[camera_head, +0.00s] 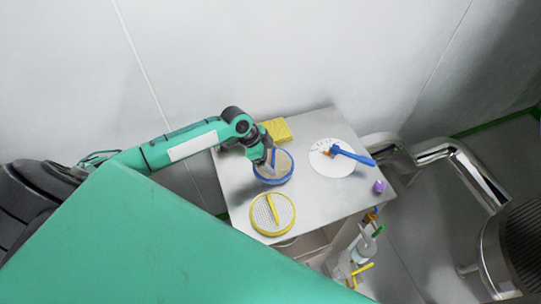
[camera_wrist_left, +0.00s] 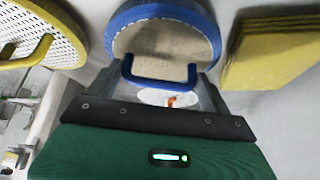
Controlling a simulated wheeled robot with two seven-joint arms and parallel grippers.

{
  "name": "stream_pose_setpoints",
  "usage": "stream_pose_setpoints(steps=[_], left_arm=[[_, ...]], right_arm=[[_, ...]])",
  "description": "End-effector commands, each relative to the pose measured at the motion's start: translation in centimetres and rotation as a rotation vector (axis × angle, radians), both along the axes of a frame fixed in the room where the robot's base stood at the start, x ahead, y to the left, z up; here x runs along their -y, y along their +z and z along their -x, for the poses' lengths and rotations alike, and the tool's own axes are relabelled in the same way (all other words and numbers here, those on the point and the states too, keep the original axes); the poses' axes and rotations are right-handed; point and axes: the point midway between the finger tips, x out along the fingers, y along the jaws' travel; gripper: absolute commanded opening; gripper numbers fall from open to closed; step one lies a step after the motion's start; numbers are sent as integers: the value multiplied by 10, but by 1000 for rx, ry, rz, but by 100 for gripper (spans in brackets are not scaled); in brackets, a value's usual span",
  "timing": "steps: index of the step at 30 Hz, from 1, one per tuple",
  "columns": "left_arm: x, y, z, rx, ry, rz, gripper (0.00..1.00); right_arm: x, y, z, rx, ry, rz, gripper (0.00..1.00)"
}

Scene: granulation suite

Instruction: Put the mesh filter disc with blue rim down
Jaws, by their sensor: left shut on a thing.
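The mesh filter disc with blue rim (camera_head: 286,167) is at the left part of the steel table (camera_head: 318,200). In the left wrist view the disc (camera_wrist_left: 165,42) fills the top middle, its pale mesh face and blue handle towards me. My left gripper (camera_head: 270,160) is shut on that blue handle; in the wrist view the gripper (camera_wrist_left: 160,80) has the handle between its fingers. In the head view the gripper covers part of the disc. I cannot tell whether the disc touches the table or hangs just above it. My right gripper is not in view.
A yellow-rimmed mesh disc (camera_head: 261,221) lies nearer. Yellow pads (camera_head: 277,130) lie behind. A white round plate (camera_head: 322,166) with a blue-handled tool (camera_head: 353,155) and a purple block (camera_head: 379,186) are to the right. Metal pipework (camera_head: 455,155) stands beyond the table's right edge.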

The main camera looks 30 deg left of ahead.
Motion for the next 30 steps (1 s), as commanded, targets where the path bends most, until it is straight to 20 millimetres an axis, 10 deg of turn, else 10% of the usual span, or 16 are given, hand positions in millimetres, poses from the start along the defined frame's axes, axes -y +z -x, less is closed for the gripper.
stream_pose_setpoints(steps=[5,6,8,20,30], left_arm=[[0,-3,0,0,0,0,58],[0,-2,0,0,0,0,90],[0,-2,0,0,0,0,100],[-6,10,2,1,0,-1,100],[-38,69,17,3,0,-2,100]], right_arm=[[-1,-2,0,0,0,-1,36],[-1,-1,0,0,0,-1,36],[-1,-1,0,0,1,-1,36],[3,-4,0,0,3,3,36],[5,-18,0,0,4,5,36]])
